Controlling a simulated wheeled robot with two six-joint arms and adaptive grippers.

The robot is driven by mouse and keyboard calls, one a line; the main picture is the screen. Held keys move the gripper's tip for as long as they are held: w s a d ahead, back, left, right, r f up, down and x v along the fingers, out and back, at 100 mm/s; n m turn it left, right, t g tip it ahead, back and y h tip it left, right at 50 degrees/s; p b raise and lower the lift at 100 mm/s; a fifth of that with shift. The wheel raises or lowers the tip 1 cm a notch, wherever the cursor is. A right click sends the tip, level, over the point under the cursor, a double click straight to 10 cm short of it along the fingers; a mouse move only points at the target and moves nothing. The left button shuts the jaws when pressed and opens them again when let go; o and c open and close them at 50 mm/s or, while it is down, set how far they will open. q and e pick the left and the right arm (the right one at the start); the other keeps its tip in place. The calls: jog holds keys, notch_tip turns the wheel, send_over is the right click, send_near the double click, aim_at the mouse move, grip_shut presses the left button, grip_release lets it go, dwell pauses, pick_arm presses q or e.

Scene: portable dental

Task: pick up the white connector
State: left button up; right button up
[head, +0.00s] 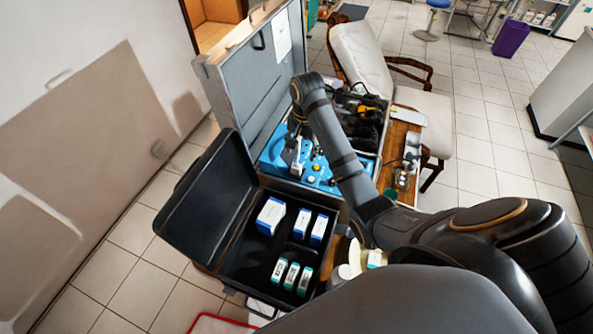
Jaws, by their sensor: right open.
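My right arm reaches across from the lower right to the open metal case. My right gripper (296,146) is small in the head view, points down over the blue panel (275,152) in the case, and is open. A small white piece (299,158) shows right at the fingertips, just above the panel; it may be the white connector, but it is too small to be sure. I cannot tell whether the fingers touch it. Light round knobs sit on the panel beside it. My left gripper is not in view.
The grey case lid (262,75) stands open behind the gripper. A black box (243,262) with several small cartons is open in front of the case. Dark tools and cables (357,112) fill the case's far part. A white chair (360,50) stands behind.

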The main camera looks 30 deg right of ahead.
aim_at(297, 163)
jog(key=f+b, duration=0.1)
jog(key=f, duration=0.1)
jog(key=w+f+b, duration=0.1)
jog(key=f, duration=0.1)
jog(key=shift+a, duration=0.15)
jog(key=shift+w+f+b, duration=0.25)
jog(key=shift+f+b, duration=0.1)
jog(key=shift+b, duration=0.05)
jog(key=f+b, duration=0.2)
jog(key=f, duration=0.1)
jog(key=f+b, duration=0.1)
jog(key=shift+w+a+f+b, duration=0.1)
jog(key=shift+a+f+b, duration=0.1)
jog(key=shift+a+b, duration=0.1)
jog(key=shift+d+r, duration=0.1)
jog(key=c, duration=0.4)
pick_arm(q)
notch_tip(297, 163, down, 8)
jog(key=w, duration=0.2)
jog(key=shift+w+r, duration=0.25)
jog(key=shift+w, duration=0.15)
pick_arm(e)
jog(key=c, duration=0.8)
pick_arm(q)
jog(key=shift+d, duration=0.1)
pick_arm(e)
jog(key=shift+r, duration=0.1)
jog(key=shift+c, duration=0.2)
